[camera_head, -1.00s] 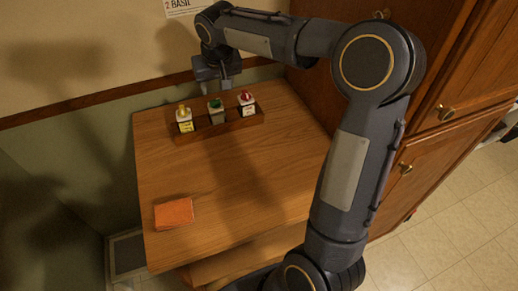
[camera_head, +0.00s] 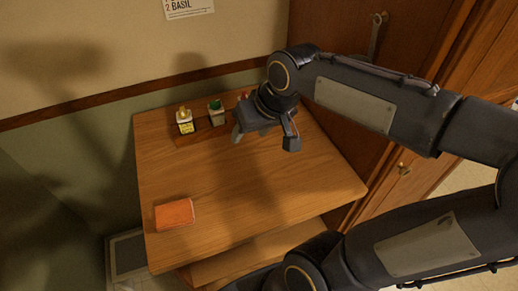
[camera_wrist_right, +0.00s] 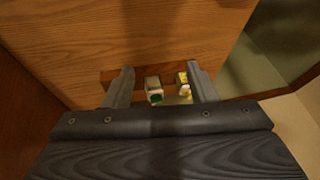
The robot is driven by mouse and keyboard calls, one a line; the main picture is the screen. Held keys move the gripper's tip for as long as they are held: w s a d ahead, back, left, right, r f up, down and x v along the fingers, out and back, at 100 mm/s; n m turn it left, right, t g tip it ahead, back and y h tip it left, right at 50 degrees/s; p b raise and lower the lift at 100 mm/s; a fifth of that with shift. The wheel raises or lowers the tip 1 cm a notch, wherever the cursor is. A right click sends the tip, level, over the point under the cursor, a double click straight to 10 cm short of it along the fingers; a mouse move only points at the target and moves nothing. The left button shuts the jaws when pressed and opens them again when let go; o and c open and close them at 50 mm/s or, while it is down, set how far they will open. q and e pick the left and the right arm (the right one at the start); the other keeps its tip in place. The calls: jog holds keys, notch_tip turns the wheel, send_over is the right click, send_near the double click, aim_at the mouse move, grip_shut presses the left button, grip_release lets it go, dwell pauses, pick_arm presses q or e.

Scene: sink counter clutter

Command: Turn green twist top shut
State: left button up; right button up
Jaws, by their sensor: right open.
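The green twist top (camera_head: 214,104) is on a small bottle in a wooden rack (camera_head: 205,128), between a yellow-topped bottle (camera_head: 184,121) and a red-topped one. The red-topped bottle is mostly hidden behind my right gripper in the head view. My right gripper (camera_head: 264,142) is open and empty, to the right of the green top and apart from it. In the right wrist view the green top (camera_wrist_right: 156,98) shows beyond and between the two spread fingers (camera_wrist_right: 161,80), with the yellow top (camera_wrist_right: 187,93) near one finger. Whether the green top is open cannot be told. My left gripper is not in view.
An orange block (camera_head: 174,213) lies at the table's front left. The middle of the wooden table (camera_head: 235,185) is clear. A wall stands behind it, and a wooden cabinet (camera_head: 345,110) stands at the right.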

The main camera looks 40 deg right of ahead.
jog(key=shift+y, duration=0.5)
jog(key=shift+s+a+f, duration=0.25)
jog(key=shift+s, duration=0.5)
jog(key=shift+s+a+f, duration=0.2)
jog(key=shift+s+f, duration=0.05)
jog(key=shift+s, duration=0.55)
jog(key=shift+s+a+f, duration=0.25)
jog(key=shift+s, duration=0.5)
jog(key=n+t+h+b, duration=0.2)
jog(key=t+b, duration=1.1)
jog(key=b, duration=0.5)
send_near(216, 104)
jog(key=w, duration=0.3)
jog(key=w+p, duration=0.1)
jog(key=w, duration=0.6)
jog(key=shift+w+f, duration=0.2)
jog(key=shift+w, duration=0.2)
